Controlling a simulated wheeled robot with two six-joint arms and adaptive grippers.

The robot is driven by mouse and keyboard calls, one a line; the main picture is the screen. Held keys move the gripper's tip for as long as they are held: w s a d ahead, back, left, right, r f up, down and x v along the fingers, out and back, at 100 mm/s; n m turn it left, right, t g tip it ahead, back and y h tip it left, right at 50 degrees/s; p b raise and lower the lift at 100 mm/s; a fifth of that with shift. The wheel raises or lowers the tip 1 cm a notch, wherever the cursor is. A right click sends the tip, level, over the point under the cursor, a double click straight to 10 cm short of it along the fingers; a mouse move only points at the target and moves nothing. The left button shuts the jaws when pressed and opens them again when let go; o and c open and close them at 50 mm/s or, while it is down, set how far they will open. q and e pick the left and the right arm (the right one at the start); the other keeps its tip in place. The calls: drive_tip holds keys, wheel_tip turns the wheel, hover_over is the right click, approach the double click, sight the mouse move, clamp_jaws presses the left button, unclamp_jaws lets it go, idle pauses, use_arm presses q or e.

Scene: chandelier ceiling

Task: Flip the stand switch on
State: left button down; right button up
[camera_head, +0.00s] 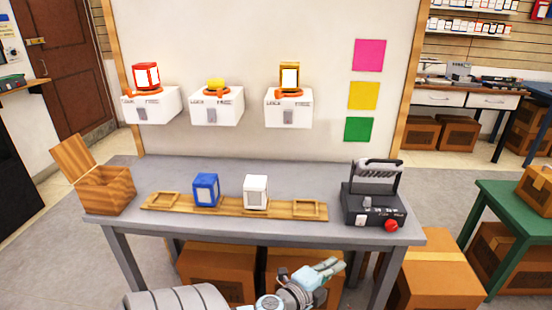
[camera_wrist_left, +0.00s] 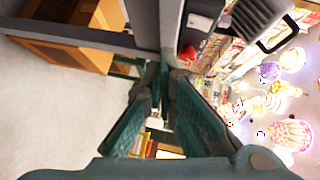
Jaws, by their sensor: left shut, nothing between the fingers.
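The stand (camera_head: 382,205) is a dark box with a ribbed grey, handle-like frame, at the right end of the grey table. On it are a small light switch lever (camera_head: 367,202), a red knob (camera_head: 391,225) and a white patch. The lever's exact position is too small to tell. In the left wrist view the stand (camera_wrist_left: 262,22) and its red knob (camera_wrist_left: 187,53) show at the top, beyond the fingertips. My left gripper (camera_head: 336,267) is shut and empty, low in front of the table edge, left of the stand and apart from it. My right gripper is not in view.
The grey table (camera_head: 330,180) bears an open wooden box (camera_head: 106,188) and a wooden tray (camera_head: 230,210) with a blue block and a white block. White boxes (camera_head: 289,108) hang on the wall behind. Cardboard boxes (camera_head: 433,275) stand below, and a green table (camera_head: 510,215) is at right.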

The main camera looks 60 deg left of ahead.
use_arm(q)
drive_tip(key=s+f+n+g+p, duration=0.2)
drive_tip(key=s+f+n+g, duration=0.2)
drive_tip(key=s+f, duration=0.4)
drive_tip(key=s+f+n+g+p, duration=0.2)
drive_tip(key=s+f+n+g, duration=0.2)
drive_tip(key=s+f, duration=0.5)
wheel_tip(320, 180, down, 8)
drive_tip(key=shift+f+g+p, duration=0.2)
drive_tip(key=shift+g+p, duration=0.2)
drive_tip(key=shift+g, duration=0.2)
drive_tip(key=s+d+f+n+g+h+p, duration=0.1)
drive_tip(key=s+d+f+n+g, duration=0.1)
drive_tip(key=s+d, duration=0.4)
drive_tip(key=s+d+f+n+g+h+p, duration=0.1)
drive_tip(key=s+d+f, duration=0.4)
drive_tip(key=s, duration=0.8)
drive_tip(key=d+n+g+p, duration=0.1)
drive_tip(key=n+g, duration=0.1)
drive_tip(key=shift+n+h, duration=0.3)
drive_tip(key=shift+h, duration=0.1)
drive_tip(key=shift+a+f, duration=0.1)
